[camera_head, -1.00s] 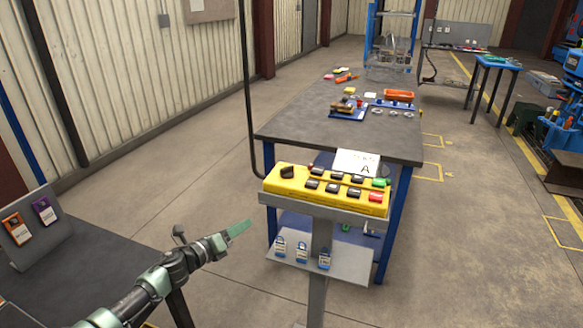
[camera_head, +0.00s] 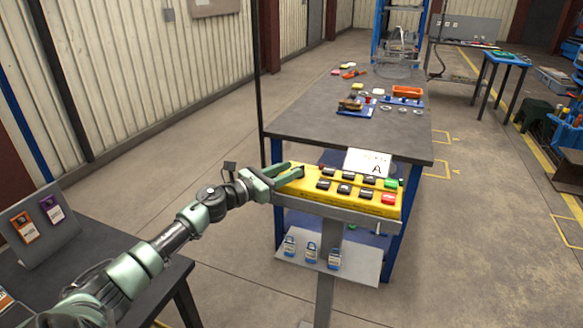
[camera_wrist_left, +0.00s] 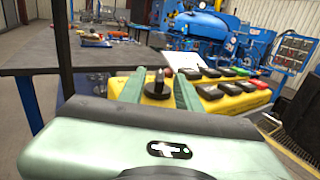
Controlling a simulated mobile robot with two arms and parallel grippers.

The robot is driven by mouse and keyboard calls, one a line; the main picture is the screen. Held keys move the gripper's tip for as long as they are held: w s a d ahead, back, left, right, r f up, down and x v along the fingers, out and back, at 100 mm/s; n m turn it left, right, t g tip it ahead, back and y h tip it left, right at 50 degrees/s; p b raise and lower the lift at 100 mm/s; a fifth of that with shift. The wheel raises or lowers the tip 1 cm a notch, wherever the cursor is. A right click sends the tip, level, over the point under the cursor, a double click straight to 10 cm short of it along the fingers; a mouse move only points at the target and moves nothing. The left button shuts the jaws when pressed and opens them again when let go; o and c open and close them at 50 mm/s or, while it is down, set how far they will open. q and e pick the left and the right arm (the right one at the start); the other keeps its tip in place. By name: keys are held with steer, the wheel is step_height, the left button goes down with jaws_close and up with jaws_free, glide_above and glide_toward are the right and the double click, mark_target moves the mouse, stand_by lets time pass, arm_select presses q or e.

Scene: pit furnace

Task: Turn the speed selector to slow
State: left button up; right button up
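The speed selector is a black rotary knob (camera_wrist_left: 157,86) on the left end of the yellow control box (camera_head: 345,196). The box also shows in the wrist view (camera_wrist_left: 240,100). My left gripper (camera_head: 290,172) reaches over the box's left end and mostly hides the knob in the head view. In the left wrist view my left gripper's (camera_wrist_left: 156,92) two green fingers stand apart, one on each side of the knob. Gaps show between the fingers and the knob. I cannot read the selector's setting. My right gripper is not in view.
Several black buttons, a green button (camera_head: 391,184) and a red button (camera_head: 388,198) sit right of the knob. A sign marked A (camera_head: 368,162) stands behind the box. A workbench (camera_head: 300,128) stands behind.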

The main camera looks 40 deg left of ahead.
arm_select(q)
steer(key=shift+w+d, duration=0.2)
steer(key=shift+w, duration=0.4)
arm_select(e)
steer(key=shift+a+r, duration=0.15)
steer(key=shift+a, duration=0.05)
arm_select(q)
jaws_close()
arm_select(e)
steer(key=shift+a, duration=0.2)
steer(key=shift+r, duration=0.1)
